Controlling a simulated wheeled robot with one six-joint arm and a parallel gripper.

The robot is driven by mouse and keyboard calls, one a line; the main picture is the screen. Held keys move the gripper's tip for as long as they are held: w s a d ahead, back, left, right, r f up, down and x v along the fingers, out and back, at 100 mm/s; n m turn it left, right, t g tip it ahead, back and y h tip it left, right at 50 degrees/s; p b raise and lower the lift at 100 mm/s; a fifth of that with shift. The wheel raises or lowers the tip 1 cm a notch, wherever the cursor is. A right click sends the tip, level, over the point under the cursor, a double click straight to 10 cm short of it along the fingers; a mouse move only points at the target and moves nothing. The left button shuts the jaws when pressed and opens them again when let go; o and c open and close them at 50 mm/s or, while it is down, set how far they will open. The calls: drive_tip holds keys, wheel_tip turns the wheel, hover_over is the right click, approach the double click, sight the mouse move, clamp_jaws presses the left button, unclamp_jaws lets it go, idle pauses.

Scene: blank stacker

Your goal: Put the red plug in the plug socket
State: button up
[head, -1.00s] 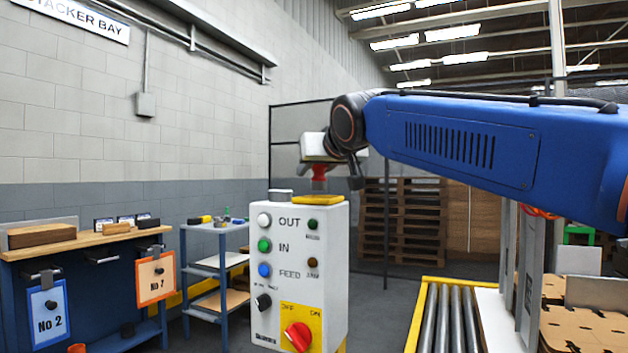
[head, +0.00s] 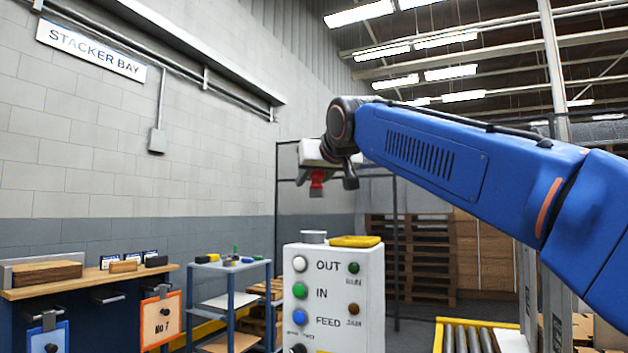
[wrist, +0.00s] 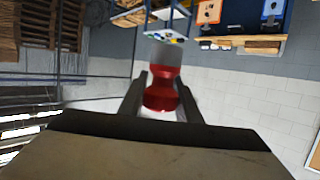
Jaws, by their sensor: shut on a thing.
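My gripper (head: 326,178) is shut on the red plug (head: 316,184) and holds it in the air, above and apart from the white control box (head: 335,294). In the wrist view the red plug (wrist: 162,92) sits between the two fingers, with a grey end pointing away from my gripper. A short grey round fitting (head: 313,237) stands on top of the box at the left. I cannot tell whether it is the plug socket.
A yellow pad (head: 355,241) lies on the box top beside the grey fitting. A blue shelf trolley (head: 230,268) and a wooden-topped bench (head: 90,281) stand at left. A roller conveyor (head: 470,338) is at lower right. The air around the plug is clear.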

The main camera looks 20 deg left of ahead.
drive_tip(key=shift+a+f, duration=0.2)
drive_tip(key=shift+f, duration=1.65)
drive_tip(key=shift+a+f, duration=0.2)
drive_tip(key=shift+f, duration=1.6)
drive_tip(key=shift+f, duration=1.15)
drive_tip(key=o, duration=1.2)
drive_tip(key=shift+o, duration=0.2)
drive_tip(key=shift+s+d, duration=0.1)
